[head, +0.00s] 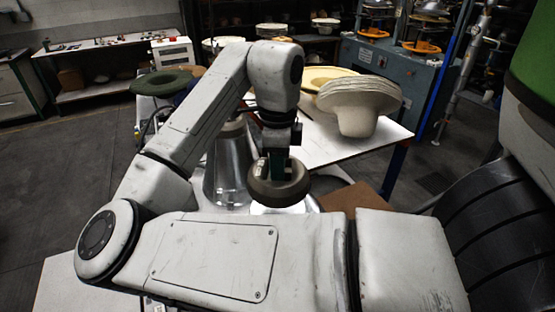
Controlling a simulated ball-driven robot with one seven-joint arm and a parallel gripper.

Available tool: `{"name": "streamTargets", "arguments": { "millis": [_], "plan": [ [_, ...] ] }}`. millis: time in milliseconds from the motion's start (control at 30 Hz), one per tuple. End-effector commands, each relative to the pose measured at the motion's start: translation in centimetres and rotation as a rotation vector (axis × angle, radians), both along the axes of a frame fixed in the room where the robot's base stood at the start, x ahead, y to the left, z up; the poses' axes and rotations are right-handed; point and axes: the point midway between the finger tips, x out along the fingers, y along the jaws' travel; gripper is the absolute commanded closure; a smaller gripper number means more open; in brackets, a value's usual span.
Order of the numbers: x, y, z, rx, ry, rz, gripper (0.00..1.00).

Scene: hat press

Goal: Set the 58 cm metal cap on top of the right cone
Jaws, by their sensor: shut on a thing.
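A round, dark grey-brown cap (280,194) hangs under my gripper (279,163), near the middle of the head view. My gripper points down and is shut on the cap's raised middle; the fingertips are partly hidden. A shiny metal cone (226,170) stands just left of the cap, its upper end partly covered by my arm. A bright, pale metal surface (278,209) shows directly below the cap. I cannot tell if this is the right cone, or whether the cap touches it, because my arm hides the lower part.
A white table (345,148) behind holds a stack of cream felt hats (358,100). A dark green hat (160,80) lies at the left. A brown board (347,197) is right of the cap. A grey-blue press machine (385,72) stands behind. Open floor shows at far left.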

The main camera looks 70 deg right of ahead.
Motion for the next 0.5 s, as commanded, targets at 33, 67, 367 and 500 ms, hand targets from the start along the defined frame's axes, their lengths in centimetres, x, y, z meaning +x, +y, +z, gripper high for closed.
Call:
{"name": "streamTargets", "arguments": {
  "millis": [33,67,367,500],
  "plan": [
    [0.0,0.0,-0.3,-0.001,0.001,0.0,1.0],
    [0.0,0.0,-0.5,-0.002,0.001,0.0,1.0],
    [0.0,0.0,-3.2,-0.002,0.0,0.001,1.0],
    [0.0,0.0,-4.2,-0.002,0.0,0.001,1.0]
  ]
}}
